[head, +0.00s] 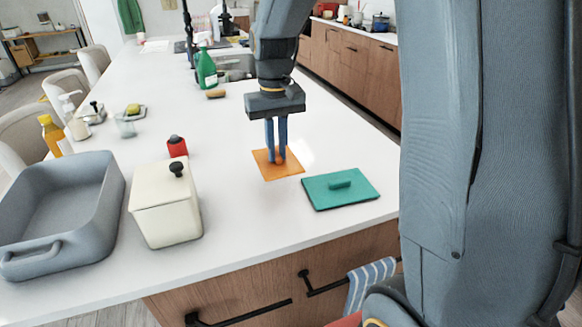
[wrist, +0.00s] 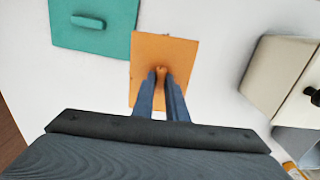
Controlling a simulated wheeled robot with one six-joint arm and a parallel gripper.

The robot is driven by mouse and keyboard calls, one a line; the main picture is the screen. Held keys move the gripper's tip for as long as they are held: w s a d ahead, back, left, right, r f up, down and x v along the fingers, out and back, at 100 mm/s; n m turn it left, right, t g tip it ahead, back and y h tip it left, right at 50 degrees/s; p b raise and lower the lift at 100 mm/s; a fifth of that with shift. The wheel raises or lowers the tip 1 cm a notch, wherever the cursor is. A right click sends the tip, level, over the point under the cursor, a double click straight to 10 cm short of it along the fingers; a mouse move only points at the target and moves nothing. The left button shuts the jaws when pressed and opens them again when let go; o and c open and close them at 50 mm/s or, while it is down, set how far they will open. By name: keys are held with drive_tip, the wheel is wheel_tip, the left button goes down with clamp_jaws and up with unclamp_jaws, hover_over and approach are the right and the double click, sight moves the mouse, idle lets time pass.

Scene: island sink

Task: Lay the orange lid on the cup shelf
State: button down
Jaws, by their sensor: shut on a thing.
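The orange lid (head: 290,170) is a flat square with a small round knob, at the middle of the white island in the head view. It also shows in the wrist view (wrist: 180,52). My gripper (head: 277,158) points straight down and is shut on the lid's knob; its fingers hide part of the lid. In the wrist view my gripper (wrist: 161,82) is at the knob. The lid looks level, on or just above the counter; I cannot tell which. I cannot make out a cup shelf in either view.
A teal lid (head: 335,192) lies to the right of the orange lid. A cream box (head: 165,218) with a black-knobbed lid, a grey basin (head: 22,222) and a red bottle (head: 177,148) stand to the left. A green bottle (head: 207,70) and a brown sponge (head: 215,94) are farther back.

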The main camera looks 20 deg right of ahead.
drive_tip(key=shift+f+p, duration=0.7)
drive_tip(key=shift+f, duration=3.1)
drive_tip(key=c, duration=1.8)
unclamp_jaws()
drive_tip(key=shift+f, duration=0.1)
drive_tip(key=shift+o, duration=0.2)
